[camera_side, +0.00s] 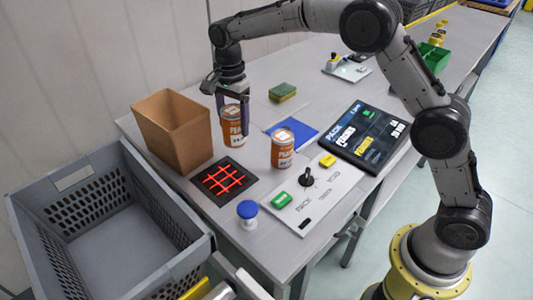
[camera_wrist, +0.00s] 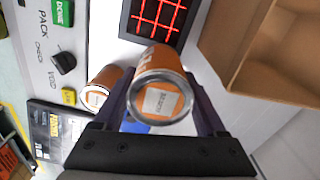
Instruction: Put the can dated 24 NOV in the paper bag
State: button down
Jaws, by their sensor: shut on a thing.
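My gripper (camera_side: 233,112) is shut on an orange can (camera_side: 232,127) just right of the paper bag in the side view. In the wrist view the held can (camera_wrist: 161,97) sits between the fingers, its lid with a pale date label toward the camera; the date is too small to read. A second orange can (camera_side: 282,148) stands upright on the table to the right; it also shows in the wrist view (camera_wrist: 96,96), its date unreadable too. The open brown paper bag (camera_side: 178,134) stands at the table's left edge, and its inside shows partly in the wrist view (camera_wrist: 265,45).
A black pad with a red grid (camera_side: 223,180) lies in front of the bag. A blue-lidded jar (camera_side: 248,214), a switch panel (camera_side: 315,190), a blue mat (camera_side: 293,132) and a screen (camera_side: 368,137) are nearby. A grey crate (camera_side: 100,230) stands left of the table.

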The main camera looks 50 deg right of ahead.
jog(key=w+d+r+n, duration=0.1)
jog(key=d+n, duration=0.7)
jog(key=n, duration=0.7)
jog(key=shift+w+d+r+n, duration=0.2)
jog(key=shift+w+r+n, duration=0.1)
dwell(0.9)
jog(key=a+m, duration=0.1)
jog(key=m, duration=0.4)
jog(key=a+m, duration=0.2)
jog(key=m, duration=0.3)
jog(key=a+m, duration=0.2)
jog(key=m, duration=0.3)
jog(key=shift+s+a+r, duration=0.2)
jog(key=shift+s+r, duration=0.05)
jog(key=shift+s, duration=0.15)
